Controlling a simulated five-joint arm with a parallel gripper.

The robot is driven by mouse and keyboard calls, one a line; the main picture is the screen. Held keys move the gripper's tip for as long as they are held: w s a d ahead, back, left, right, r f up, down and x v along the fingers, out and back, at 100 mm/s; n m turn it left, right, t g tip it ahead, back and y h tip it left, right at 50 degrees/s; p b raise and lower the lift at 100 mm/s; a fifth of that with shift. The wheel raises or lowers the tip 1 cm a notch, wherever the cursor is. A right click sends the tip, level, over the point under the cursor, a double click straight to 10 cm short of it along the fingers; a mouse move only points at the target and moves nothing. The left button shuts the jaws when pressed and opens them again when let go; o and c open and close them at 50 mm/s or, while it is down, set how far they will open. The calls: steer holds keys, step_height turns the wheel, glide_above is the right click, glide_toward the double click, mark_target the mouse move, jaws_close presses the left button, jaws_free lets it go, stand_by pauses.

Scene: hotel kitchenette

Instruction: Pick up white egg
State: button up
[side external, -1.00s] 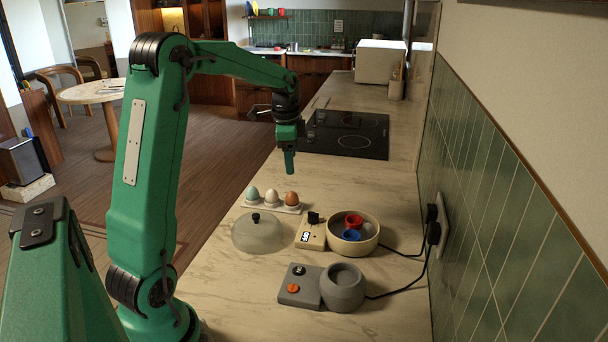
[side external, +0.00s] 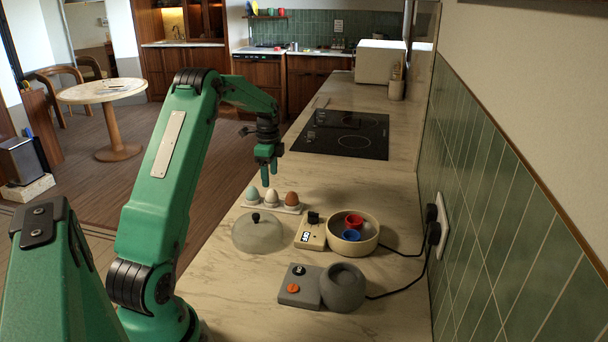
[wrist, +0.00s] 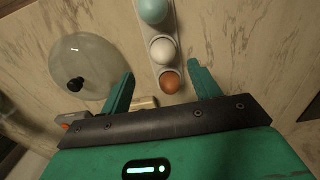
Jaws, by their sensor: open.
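The white egg (side external: 271,196) sits in the middle of a small white egg holder (side external: 288,209), between a pale blue egg (side external: 252,194) and a brown egg (side external: 291,198). In the wrist view the white egg (wrist: 163,50) lies beyond the fingertips, and the brown egg (wrist: 170,82) is nearly between them. My gripper (side external: 268,183) points down just above the holder, near the white egg in the picture. In the wrist view my gripper (wrist: 160,72) has its two green fingers wide apart with nothing gripped.
A clear dome lid (side external: 258,235) with a black knob lies just in front of the holder. A beige cooker with a bowl (side external: 370,240) holding red and blue cups stands to the right. A grey appliance (side external: 343,288) is nearer. A black cooktop (side external: 345,134) is behind.

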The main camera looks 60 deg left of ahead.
mark_target(272, 191)
steer(key=shift+w+a+f, duration=0.1)
steer(key=shift+f, duration=1.7)
steer(key=shift+w+f, duration=0.1)
steer(key=shift+f, duration=1.65)
steer(key=c, duration=0.7)
